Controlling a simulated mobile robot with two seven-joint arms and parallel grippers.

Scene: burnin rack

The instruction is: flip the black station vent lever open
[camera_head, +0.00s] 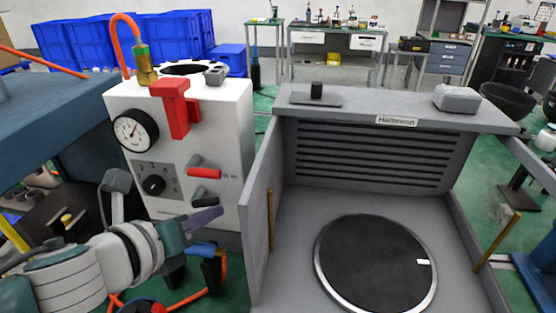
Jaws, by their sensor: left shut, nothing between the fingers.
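The white station (225,122) stands left of centre with its front panel facing me. A red lever (204,173) sticks out of its panel to the right. Just below it is the black lever (205,199), also pointing right and sloping slightly down. My left gripper (219,213) is shut and empty, its purple-grey fingers pointing right just below the black lever. The fingers overlap the lever's lower edge in the picture; I cannot tell whether they touch. My right gripper is not in view.
A round gauge (134,131) and a black dial (153,185) sit left of the levers. A tall red handle (175,107) and an orange hose (121,38) are above. The grey open chamber (280,185) with a round black plate (375,262) stands close on the right.

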